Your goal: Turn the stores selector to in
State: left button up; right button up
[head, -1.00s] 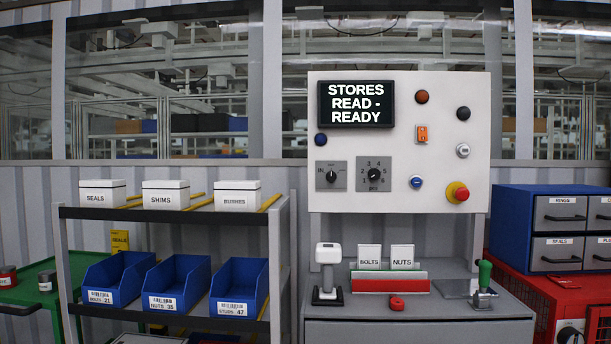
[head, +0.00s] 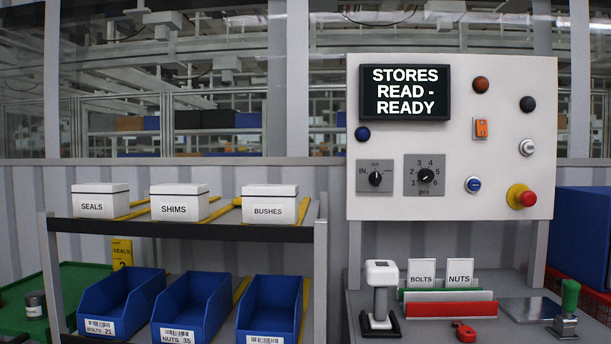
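The stores selector is a black rotary knob (head: 376,179) on a grey square plate (head: 363,188) at the lower left of the white control panel (head: 452,206). The plate has "IN" at its left and another small label at its top. The knob's pointer looks roughly upright, towards the top label, but it is too small to be sure. A second knob (head: 426,175) with numbers 1 to 6 and "pcs" is to its right. The panel's display (head: 405,93) reads "STORES READ - READY". Neither of my grippers is in view.
Left of the panel is a shelf rack (head: 190,231) with white boxes above and blue bins below. On the bench under the panel stand a white-topped scanner (head: 381,290), label cards and a green-handled lever (head: 569,295). The space before the panel is clear.

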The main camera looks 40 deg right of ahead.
aim_at(376, 178)
jog(key=z, duration=0.05)
jog(key=i, duration=1)
jog(key=z, duration=0.5)
